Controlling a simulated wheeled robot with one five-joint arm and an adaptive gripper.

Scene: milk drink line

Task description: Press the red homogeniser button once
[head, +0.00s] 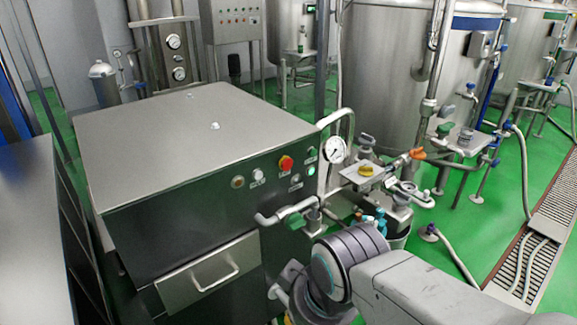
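The red button (286,163) is a round mushroom-shaped head on the dark front panel of the homogeniser (190,215), near the panel's upper right. Nothing covers it. The homogeniser is a large steel box with a flat grey top. My arm reaches in from the lower right, and its joint is below and to the right of the button, apart from it in the picture. My gripper does not show, so its fingers and their state cannot be seen.
Green lights or buttons (311,170) and small knobs sit beside the red button. A drawer (209,272) with a handle is below. Steel tanks (400,80) stand behind.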

